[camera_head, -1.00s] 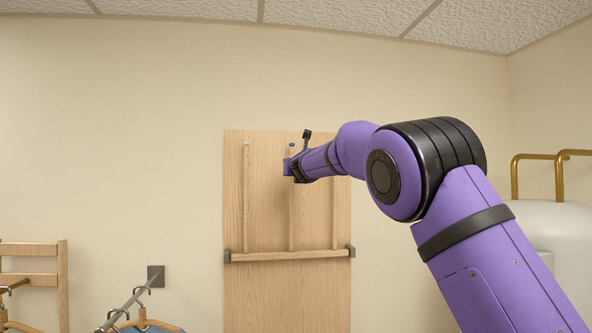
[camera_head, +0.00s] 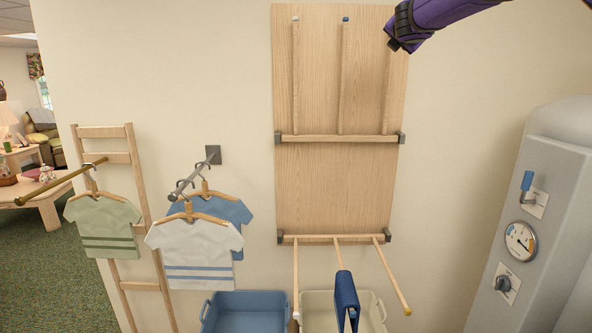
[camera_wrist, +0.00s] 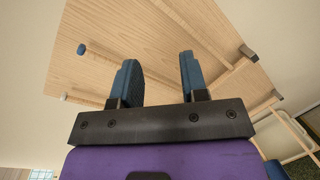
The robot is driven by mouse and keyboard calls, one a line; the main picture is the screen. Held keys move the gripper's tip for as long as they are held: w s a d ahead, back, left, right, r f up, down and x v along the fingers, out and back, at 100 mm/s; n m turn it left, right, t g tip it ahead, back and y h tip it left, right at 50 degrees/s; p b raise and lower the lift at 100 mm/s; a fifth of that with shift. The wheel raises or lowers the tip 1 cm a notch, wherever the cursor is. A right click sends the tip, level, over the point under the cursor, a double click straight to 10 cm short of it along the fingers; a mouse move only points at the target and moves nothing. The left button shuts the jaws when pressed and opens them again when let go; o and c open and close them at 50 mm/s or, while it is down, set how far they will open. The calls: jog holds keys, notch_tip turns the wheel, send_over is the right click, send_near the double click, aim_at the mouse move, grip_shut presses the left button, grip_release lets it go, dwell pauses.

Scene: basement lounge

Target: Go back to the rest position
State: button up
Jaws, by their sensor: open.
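My gripper (camera_wrist: 158,82) is open in the wrist view, with its two blue-padded fingers apart and nothing between them. Behind the fingers is the wooden wall panel (camera_wrist: 140,30). In the head view only part of my purple arm shows at the top right, in front of the upper right of the panel (camera_head: 310,190); the fingertips are not clear there. A dark blue folded cloth (camera_head: 345,293) hangs over the middle of three lower rods that stick out from the panel.
Shirts hang left on a metal rail (camera_head: 188,181) and a brass rail (camera_head: 50,189). A blue bin (camera_head: 225,327) and a cream bin (camera_head: 372,305) stand below. A grey machine (camera_head: 545,190) with a gauge is at right. A wooden ladder rack (camera_head: 138,190) leans at left.

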jog(key=s+d+f+m+g+h, duration=0.1)
jog(key=s+d+f+m+g, duration=0.3)
jog(key=s+m, duration=0.5)
jog(key=s+d+f+m+g, duration=0.1)
jog(key=s+d+f+m, duration=0.35)
jog(key=s, duration=0.95)
jog(key=s+a+f+m+g+y, duration=0.1)
jog(key=s+f+m, duration=0.3)
jog(key=s, duration=0.6)
jog(key=s+a+f+m+g+y, duration=0.2)
jog(key=s+a+f+m+g, duration=0.1)
jog(key=s+f, duration=0.5)
jog(key=s+a+f+m+g+y, duration=0.1)
jog(key=s+f+m, duration=0.4)
jog(key=s, duration=0.6)
jog(key=shift+s+a+f+g+y, duration=0.35)
jog(key=shift+a+f+g+y, duration=0.05)
jog(key=shift+a+f+g, duration=0.5)
